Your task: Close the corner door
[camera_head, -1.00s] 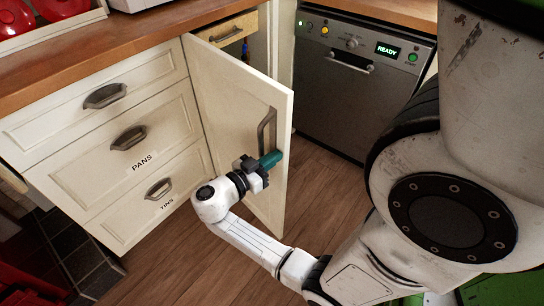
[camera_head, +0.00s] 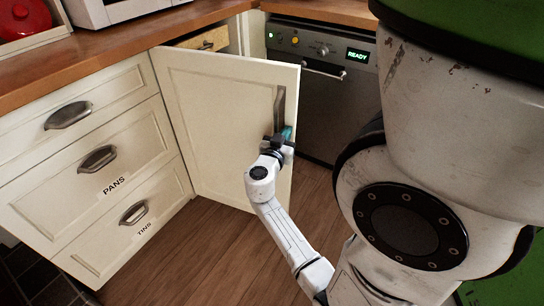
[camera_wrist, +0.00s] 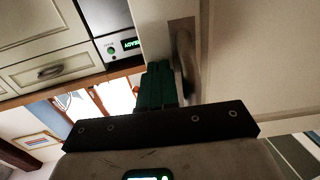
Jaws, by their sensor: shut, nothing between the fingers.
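The cream corner door (camera_head: 215,115) stands open, hinged at its left edge beside the drawers, its front face turned toward me. It has a dark vertical handle (camera_head: 279,110) near its free right edge; the handle also shows in the wrist view (camera_wrist: 185,62). My gripper (camera_head: 286,134) is at the door's front near the lower end of the handle. In the wrist view its teal fingers (camera_wrist: 155,85) are together, beside the handle and close to the door. Whether they touch the door or handle I cannot tell.
A drawer bank (camera_head: 95,165) labelled PANS and TINS stands left of the door. A steel dishwasher (camera_head: 325,105) reading READY is behind the door's free edge. Wooden floor (camera_head: 200,250) lies clear below. The wooden worktop (camera_head: 110,50) runs above the drawers.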

